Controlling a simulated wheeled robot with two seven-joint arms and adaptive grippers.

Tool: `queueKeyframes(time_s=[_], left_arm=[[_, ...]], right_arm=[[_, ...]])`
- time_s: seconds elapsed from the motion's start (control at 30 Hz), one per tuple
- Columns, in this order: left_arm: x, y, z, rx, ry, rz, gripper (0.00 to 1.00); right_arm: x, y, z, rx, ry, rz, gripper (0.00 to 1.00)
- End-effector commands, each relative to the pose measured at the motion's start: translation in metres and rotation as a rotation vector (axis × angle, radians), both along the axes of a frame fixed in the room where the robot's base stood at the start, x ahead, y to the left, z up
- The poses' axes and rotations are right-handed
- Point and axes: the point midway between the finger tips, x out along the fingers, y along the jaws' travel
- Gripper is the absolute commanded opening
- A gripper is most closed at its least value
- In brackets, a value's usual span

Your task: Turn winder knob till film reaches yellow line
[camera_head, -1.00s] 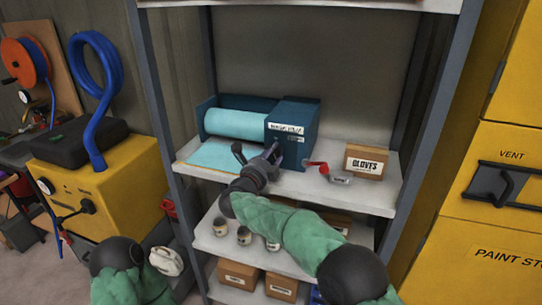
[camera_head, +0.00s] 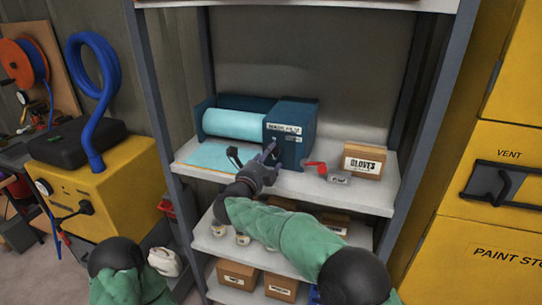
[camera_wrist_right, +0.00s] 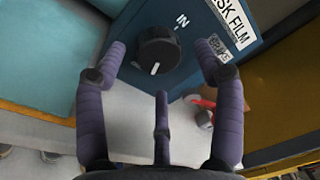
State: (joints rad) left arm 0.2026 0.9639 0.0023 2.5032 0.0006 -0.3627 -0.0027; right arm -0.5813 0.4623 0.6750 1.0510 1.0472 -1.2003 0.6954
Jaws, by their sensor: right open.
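The winder (camera_head: 290,142) is a blue box labelled as mask film, standing on the shelf with a light blue film roll (camera_head: 235,124) beside it. A flat sheet of film (camera_head: 208,155) lies on the shelf in front of the roll. The round black winder knob (camera_wrist_right: 157,50) has a white pointer mark pointing down and "IN" printed above it. My right gripper (camera_head: 251,156) is open in front of the winder. In the wrist view its fingers lie on both sides of the knob, with visible gaps. My left gripper is out of view.
A gloves box (camera_head: 364,161), a small grey labelled item (camera_head: 339,178) and a red item (camera_head: 316,167) sit right of the winder on the same shelf (camera_head: 300,188). Steel uprights flank the shelf. Cans and cardboard boxes (camera_head: 238,274) fill lower shelves.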

Motion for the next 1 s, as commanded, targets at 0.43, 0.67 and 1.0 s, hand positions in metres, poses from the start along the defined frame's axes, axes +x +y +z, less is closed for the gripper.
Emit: queueKeyframes(time_s=[0.43,0.67,1.0], left_arm=[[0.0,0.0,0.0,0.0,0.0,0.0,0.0],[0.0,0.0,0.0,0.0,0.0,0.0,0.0],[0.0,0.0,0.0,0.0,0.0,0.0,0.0]], right_arm=[[-0.076,0.033,-0.002,-0.001,-0.001,0.001,0.69],[-0.09,0.039,-0.003,-0.002,-0.001,-0.001,0.69],[-0.091,0.039,-0.003,-0.001,-0.001,-0.002,0.69]])
